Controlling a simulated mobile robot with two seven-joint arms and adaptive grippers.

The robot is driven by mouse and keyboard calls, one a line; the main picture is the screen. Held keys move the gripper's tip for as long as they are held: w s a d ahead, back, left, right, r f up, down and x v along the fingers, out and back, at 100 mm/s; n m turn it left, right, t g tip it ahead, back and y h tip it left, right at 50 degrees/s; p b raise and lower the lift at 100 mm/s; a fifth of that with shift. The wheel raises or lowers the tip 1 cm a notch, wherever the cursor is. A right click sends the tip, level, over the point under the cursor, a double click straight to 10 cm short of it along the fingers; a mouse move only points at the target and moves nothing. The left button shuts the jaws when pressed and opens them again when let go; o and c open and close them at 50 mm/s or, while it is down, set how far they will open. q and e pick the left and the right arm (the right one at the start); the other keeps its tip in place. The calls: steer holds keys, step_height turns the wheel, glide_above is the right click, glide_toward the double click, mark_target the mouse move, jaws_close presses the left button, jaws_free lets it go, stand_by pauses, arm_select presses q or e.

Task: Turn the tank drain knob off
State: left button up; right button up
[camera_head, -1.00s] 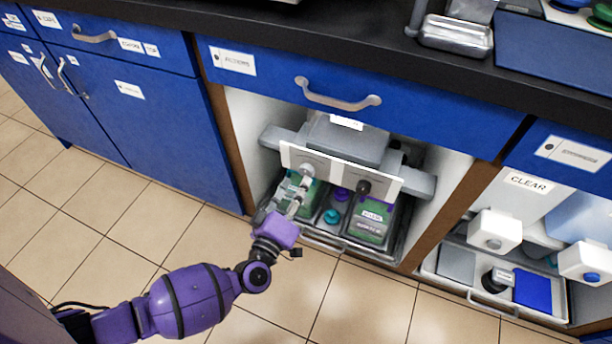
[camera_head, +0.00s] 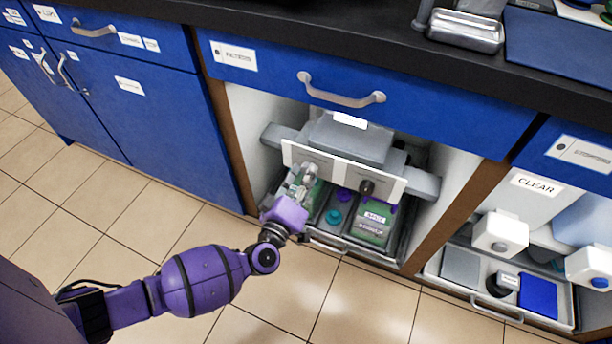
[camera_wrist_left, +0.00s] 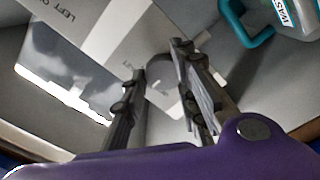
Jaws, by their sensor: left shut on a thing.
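A white panel (camera_head: 320,165) with two knobs spans the upper part of the open cabinet. The black knob (camera_head: 367,188) on its right half is untouched. My left gripper (camera_head: 303,174) is at the panel's left half, shut on a light grey knob there. In the left wrist view the two fingers (camera_wrist_left: 160,64) lie either side of this grey knob (camera_wrist_left: 162,92), which is partly hidden. The panel (camera_wrist_left: 105,28) beside it carries lettering starting "LEFT"; the rest is cut off. I cannot read which knob is named tank drain. My right gripper is out of view.
Below the panel, a tray holds green-labelled bottles (camera_head: 372,226) and a teal cap (camera_head: 333,216). A blue drawer with a handle (camera_head: 341,92) is above. A second bay with white dispensers (camera_head: 500,233) is at right. Tiled floor in front is clear.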

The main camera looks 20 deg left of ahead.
arm_select(q)
steer(key=shift+d+r+n, duration=0.25)
steer(key=shift+n, duration=0.25)
stand_by(0.3)
steer(key=shift+w+a+r+n+b, duration=0.1)
steer(key=shift+n+b, duration=0.2)
steer(key=shift+n, duration=1.05)
steer(key=shift+s+a+n+b, duration=0.1)
steer(key=shift+n+b, duration=0.15)
steer(key=shift+n, duration=1.05)
steer(key=shift+w+a+r+n+b, duration=0.1)
steer(key=shift+n+b, duration=0.2)
steer(key=shift+n, duration=1.05)
steer(key=o, duration=1)
steer(key=shift+f, duration=0.1)
